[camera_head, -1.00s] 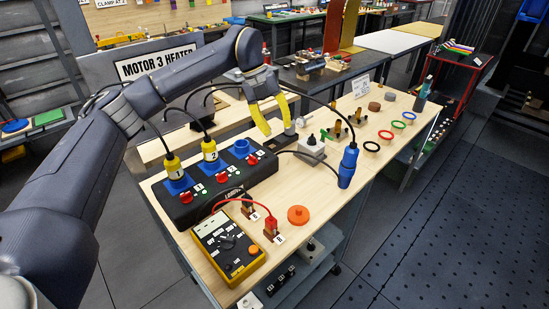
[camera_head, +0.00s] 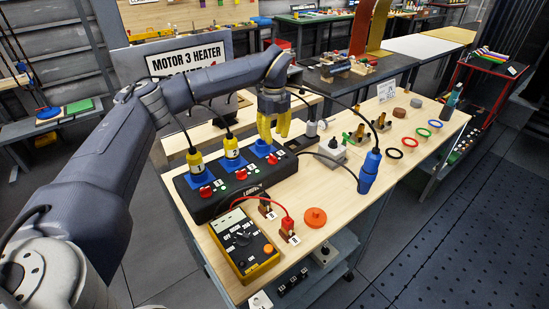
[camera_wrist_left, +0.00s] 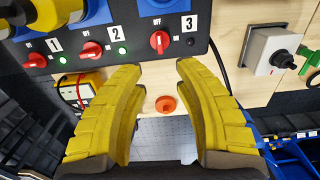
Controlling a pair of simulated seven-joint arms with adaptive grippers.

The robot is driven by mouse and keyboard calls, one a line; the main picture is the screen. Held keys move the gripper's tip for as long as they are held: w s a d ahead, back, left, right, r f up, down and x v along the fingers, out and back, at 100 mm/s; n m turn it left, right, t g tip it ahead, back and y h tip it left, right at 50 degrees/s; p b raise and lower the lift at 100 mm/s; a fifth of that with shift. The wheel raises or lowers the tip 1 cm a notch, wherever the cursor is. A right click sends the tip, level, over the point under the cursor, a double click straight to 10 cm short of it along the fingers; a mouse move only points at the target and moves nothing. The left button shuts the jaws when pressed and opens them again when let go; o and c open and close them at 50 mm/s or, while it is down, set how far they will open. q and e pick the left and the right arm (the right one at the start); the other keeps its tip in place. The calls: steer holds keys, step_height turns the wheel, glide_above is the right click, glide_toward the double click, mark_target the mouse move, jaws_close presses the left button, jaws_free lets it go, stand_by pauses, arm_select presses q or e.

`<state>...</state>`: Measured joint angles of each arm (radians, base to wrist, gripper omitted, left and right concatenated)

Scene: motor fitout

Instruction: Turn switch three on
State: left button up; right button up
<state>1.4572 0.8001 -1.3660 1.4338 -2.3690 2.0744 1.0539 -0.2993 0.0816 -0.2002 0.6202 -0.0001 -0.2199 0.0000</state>
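Switch three is a red rotary knob (camera_wrist_left: 160,42) on the black switch box (camera_head: 222,203), below the label 3. Its handle looks upright in the wrist view, and the small lamp (camera_wrist_left: 190,42) beside it is dark. Switch two (camera_wrist_left: 91,50) and switch one (camera_wrist_left: 37,60) appear turned sideways, with green lamps lit beside them. My left gripper (camera_head: 275,136) is above the box's far right end, near the blue socket three (camera_head: 262,148). In the wrist view its yellow fingers (camera_wrist_left: 160,66) are open and empty, with switch three just beyond the gap between the tips. My right gripper is not in view.
Plugs one (camera_head: 196,164) and two (camera_head: 231,148) stand in their sockets. A loose blue plug (camera_head: 369,172) on a cable lies right of the box. A yellow multimeter (camera_head: 243,243), an orange disc (camera_head: 315,217) and a grey switch unit (camera_head: 331,149) are nearby.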

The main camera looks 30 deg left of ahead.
mark_target(274, 157)
arm_select(q)
step_height(274, 157, down, 10)
steer(key=shift+r, duration=0.15)
stand_by(0.3)
jaws_close()
stand_by(0.5)
